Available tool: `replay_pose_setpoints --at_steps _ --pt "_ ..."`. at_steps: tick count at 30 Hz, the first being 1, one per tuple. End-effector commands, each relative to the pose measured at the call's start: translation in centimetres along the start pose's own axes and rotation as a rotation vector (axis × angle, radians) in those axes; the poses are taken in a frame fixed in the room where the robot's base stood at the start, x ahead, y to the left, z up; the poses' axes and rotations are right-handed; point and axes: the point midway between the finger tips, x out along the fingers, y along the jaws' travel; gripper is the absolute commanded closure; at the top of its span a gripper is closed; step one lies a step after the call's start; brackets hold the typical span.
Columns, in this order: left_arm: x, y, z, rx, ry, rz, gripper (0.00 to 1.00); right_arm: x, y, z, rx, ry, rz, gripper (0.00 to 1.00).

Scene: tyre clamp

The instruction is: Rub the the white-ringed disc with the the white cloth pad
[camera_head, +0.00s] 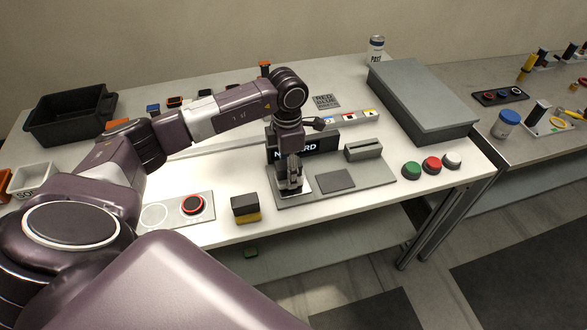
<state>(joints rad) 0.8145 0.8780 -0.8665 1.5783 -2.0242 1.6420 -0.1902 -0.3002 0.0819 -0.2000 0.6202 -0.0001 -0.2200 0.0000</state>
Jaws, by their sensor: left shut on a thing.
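The white-ringed disc (154,215) lies flat on the left part of a grey plate (175,221) near the table's front edge. My left gripper (291,188) points straight down over a grey board, well to the right of the disc. It is shut, at a white square pad (306,183), which looks like the white cloth pad. The fingers hide most of the pad, so how they hold it is unclear. My right gripper is not in view.
A red-ringed disc (193,204) sits beside the white-ringed one. A black-and-yellow block (245,208) stands between the plate and the grey board (370,180). A black sign (322,145) stands behind the gripper. Three coloured buttons (431,164) are at the right.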

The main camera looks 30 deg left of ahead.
Motion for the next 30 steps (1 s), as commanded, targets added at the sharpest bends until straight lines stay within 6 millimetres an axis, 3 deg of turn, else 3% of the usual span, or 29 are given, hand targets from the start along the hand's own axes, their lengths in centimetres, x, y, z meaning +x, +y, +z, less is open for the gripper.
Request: replay_pose_setpoints --at_steps 17,30 --pt "0.1 0.0 2.4 0.0 0.001 0.0 0.76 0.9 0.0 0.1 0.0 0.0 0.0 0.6" --pt "0.2 0.0 0.2 -0.001 0.006 -0.001 0.76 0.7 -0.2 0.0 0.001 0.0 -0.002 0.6"
